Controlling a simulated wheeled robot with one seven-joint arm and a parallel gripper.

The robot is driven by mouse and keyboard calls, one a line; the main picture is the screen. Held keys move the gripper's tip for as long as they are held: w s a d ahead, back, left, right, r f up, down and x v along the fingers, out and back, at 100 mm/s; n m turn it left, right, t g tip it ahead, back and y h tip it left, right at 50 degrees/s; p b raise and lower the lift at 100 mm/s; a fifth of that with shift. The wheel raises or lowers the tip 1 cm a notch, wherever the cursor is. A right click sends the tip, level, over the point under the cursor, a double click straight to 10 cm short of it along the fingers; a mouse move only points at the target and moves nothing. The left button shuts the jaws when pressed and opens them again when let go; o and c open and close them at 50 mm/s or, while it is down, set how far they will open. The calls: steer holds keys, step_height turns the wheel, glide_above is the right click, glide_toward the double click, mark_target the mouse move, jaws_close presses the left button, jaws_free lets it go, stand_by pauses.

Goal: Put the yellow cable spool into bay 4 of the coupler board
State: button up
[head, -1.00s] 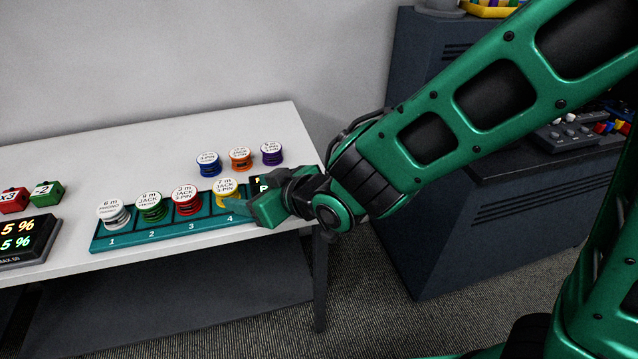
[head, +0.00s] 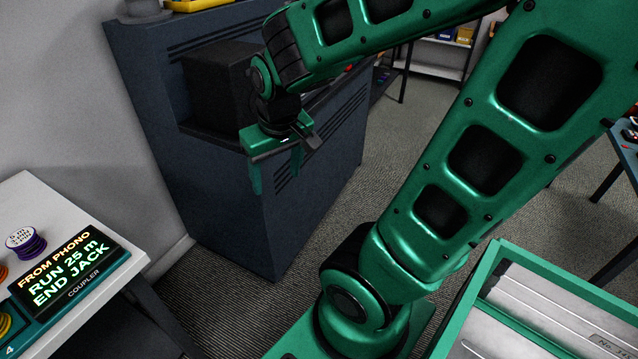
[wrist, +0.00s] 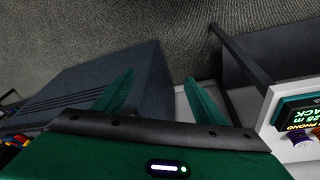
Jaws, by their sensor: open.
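A sliver of the yellow cable spool (head: 4,323) shows at the left edge of the head view. It sits at the bay marked 4 on the teal coupler board (head: 38,337); the rest of both is cut off by the frame. My gripper (head: 275,178) is well to the right of the board, in front of a dark cabinet, with its fingers pointing down, open and apart. In the wrist view the open fingers (wrist: 160,88) have nothing between them.
The board's display (head: 68,265) reads FROM PHONO, RUN 25 m, END JACK. A purple spool (head: 26,243) stands behind it on the white table (head: 40,195). The dark cabinet (head: 225,215) is behind my gripper. A green-rimmed box (head: 478,290) is at lower right. Open floor lies between.

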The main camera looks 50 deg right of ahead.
steer(key=s+d+r+m+g, duration=0.1)
steer(key=s+d+m, duration=0.1)
steer(key=s, duration=0.4)
steer(key=s+d+m+g+y, duration=0.1)
steer(key=s+d, duration=0.1)
steer(key=s, duration=0.5)
steer(key=shift+r+m+g, duration=0.35)
steer(key=shift+m+g, duration=0.05)
steer(key=shift+w, duration=0.1)
